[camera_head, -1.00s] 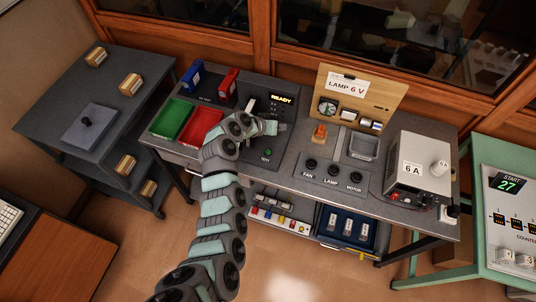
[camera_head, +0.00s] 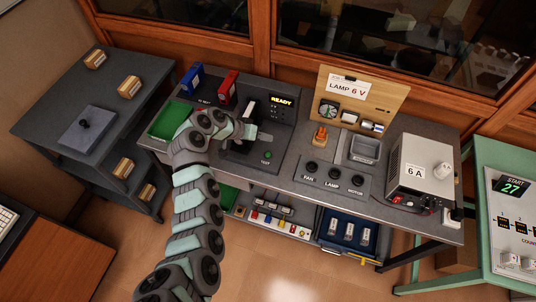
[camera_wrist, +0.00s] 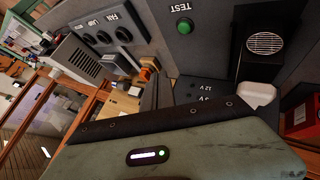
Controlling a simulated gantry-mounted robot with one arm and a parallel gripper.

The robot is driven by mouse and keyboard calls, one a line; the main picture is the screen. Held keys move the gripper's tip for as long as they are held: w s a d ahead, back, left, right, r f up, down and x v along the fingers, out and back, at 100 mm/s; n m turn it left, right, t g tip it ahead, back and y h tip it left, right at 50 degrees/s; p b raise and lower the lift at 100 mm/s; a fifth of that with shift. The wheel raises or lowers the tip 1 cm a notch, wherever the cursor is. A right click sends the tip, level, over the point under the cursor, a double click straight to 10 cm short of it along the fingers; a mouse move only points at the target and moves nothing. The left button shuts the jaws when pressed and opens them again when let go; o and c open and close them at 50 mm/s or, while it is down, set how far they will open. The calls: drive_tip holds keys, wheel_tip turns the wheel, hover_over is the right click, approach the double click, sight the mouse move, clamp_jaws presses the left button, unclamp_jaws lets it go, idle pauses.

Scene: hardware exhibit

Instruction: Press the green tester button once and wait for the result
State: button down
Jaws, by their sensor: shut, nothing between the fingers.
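The green tester button (camera_head: 267,155) sits on the dark tester panel (camera_head: 290,135) above the word TEST. It also shows in the wrist view, beside an upside-down TEST label, and nothing touches it there. The tester display (camera_head: 281,101) reads READY. My gripper (camera_head: 264,137) is shut and empty, over the tester, a little behind the button in the head view. The gap between my fingertips and the panel is hard to judge. In the wrist view my gripper housing fills the bottom.
The green bin (camera_head: 163,121) is partly behind my arm. Blue (camera_head: 192,77) and red (camera_head: 228,87) holders stand behind. To the right are an orange part (camera_head: 320,134), a grey tray (camera_head: 365,149), black FAN, LAMP and MOTOR sockets and a power supply (camera_head: 420,170) marked 6 A.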

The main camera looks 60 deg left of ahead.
drive_tip(key=b, duration=0.4)
hover_over(265, 155)
wheel_tip(265, 155, down, 7)
drive_tip(key=shift+d+f, duration=0.15)
drive_tip(key=shift+f, duration=0.3)
idle(1.4)
drive_tip(key=shift+f+b, duration=0.45)
drive_tip(key=shift+b, duration=0.35)
drive_tip(key=shift+f+b, duration=0.35)
drive_tip(key=shift+b, duration=0.1)
idle(0.4)
drive_tip(key=shift+r+p, duration=0.3)
drive_tip(key=shift+r, duration=0.5)
drive_tip(key=shift+w+r+p, duration=0.1)
drive_tip(key=shift+r+p, duration=0.95)
drive_tip(key=shift+r, duration=1.5)
